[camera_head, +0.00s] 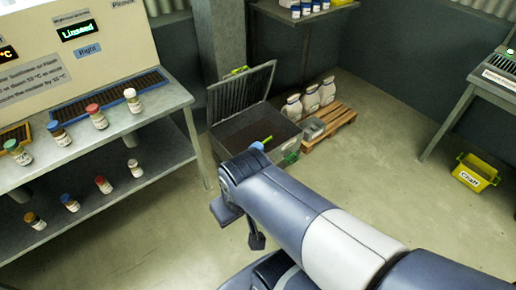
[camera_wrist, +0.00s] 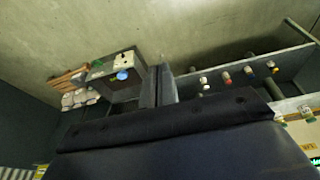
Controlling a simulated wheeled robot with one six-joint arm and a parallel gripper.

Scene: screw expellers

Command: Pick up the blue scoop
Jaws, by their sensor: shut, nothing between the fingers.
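The blue scoop (camera_wrist: 122,75) shows as a small rounded blue patch at the open grey bin (camera_wrist: 100,72) in the wrist view. In the head view a blue piece (camera_head: 257,146) shows just past the end of my arm, against the bin (camera_head: 225,137); the arm covers part of that area. A green stick-like piece sits beside it, and I cannot tell if it belongs to the scoop. My gripper (camera_wrist: 159,72) has its two grey fingers together in the wrist view, empty and apart from the scoop.
The bin's lid (camera_head: 240,92) stands open. A shelf bench (camera_head: 150,110) with several small bottles is at left. A yellow bin (camera_head: 475,172) sits at right. The floor between is clear.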

